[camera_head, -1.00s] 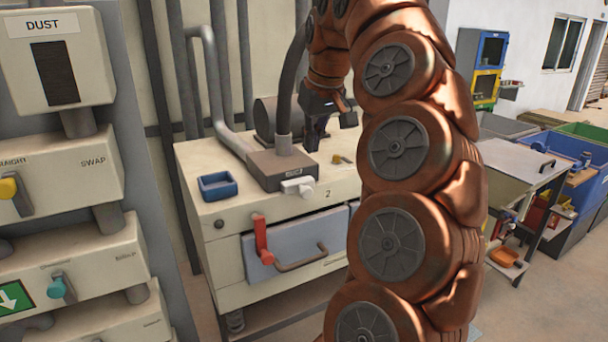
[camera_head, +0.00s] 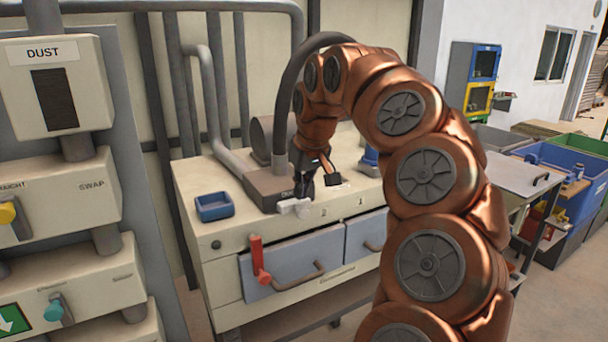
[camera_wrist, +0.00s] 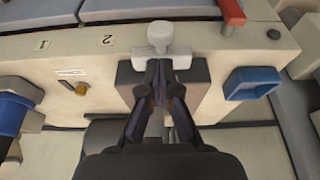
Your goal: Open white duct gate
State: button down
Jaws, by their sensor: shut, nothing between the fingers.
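The white duct gate (camera_head: 294,206) is a small white handle at the front of the dark grey duct box (camera_head: 262,190) on top of the cream machine. In the wrist view the white gate (camera_wrist: 162,42) has a round knob and a wider bar, just beyond my fingertips. My gripper (camera_head: 303,190) is over the duct box, close behind the gate, pointing down. In the wrist view my gripper (camera_wrist: 157,75) has its fingertips together with nothing between them. Whether the tips touch the gate's bar I cannot tell.
A blue tray (camera_head: 215,206) sits left of the duct box. A red lever (camera_head: 257,258) and grey drawers (camera_head: 300,262) are on the machine's front. A grey hose (camera_head: 290,100) rises close to my arm. A brass knob (camera_wrist: 81,88) is on the machine top.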

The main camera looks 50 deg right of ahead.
jog(key=shift+p+x, duration=0.35)
jog(key=shift+x, duration=0.95)
jog(key=shift+s+a+f+b, duration=0.15)
jog(key=shift+s+b, duration=0.3)
jog(key=shift+b, duration=0.2)
jog(key=s+b, duration=0.1)
jog(key=s+a+b, duration=0.1)
jog(key=s+b, duration=0.1)
jog(key=s+a+b, duration=0.1)
jog(key=s, duration=0.1)
jog(key=shift+s, duration=0.1)
